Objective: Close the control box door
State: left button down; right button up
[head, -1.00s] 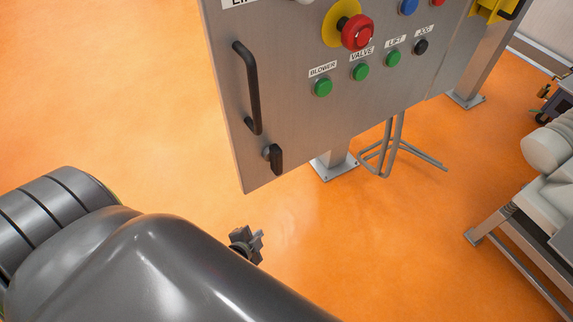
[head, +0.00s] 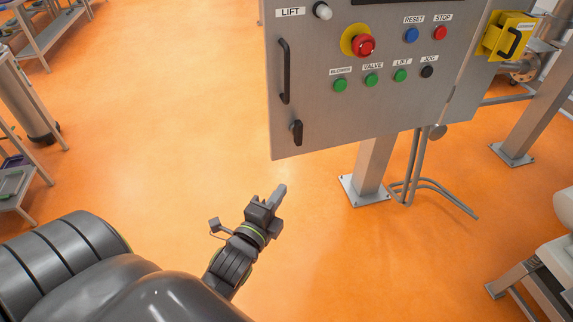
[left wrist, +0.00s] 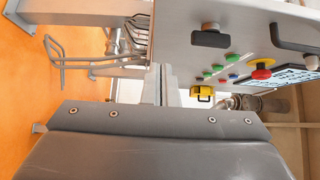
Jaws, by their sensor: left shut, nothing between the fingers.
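The control box door (head: 310,115) is the grey metal panel at upper middle right in the head view. It carries a long black handle (head: 285,72), a small black latch (head: 297,132) near its lower left corner, and buttons. I cannot tell how far the door stands from its frame. My left gripper (head: 279,192) is shut and empty, below the door's lower left corner and apart from it. In the left wrist view the door (left wrist: 235,35) appears sideways at upper right, beyond the gripper's fingers. My right gripper is not in view.
A grey support post (head: 372,170) with a floor plate stands under the box, with bent pipes (head: 425,185) beside it. A white machine on a metal frame (head: 530,275) is at lower right. Shelves (head: 45,35) stand at far left. The orange floor between is clear.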

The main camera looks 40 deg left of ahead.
pick_arm(q)
send_near(294, 153)
jog(key=w+d, duration=0.3)
jog(key=w, duration=0.1)
jog(key=shift+w+a+p, duration=0.15)
jog(key=shift+w+a, duration=0.35)
jog(key=shift+a, duration=0.4)
jog(key=shift+w+a+p, duration=0.15)
jog(key=shift+w+a, duration=0.35)
jog(key=shift+a, duration=0.4)
jog(key=shift+a, duration=0.15)
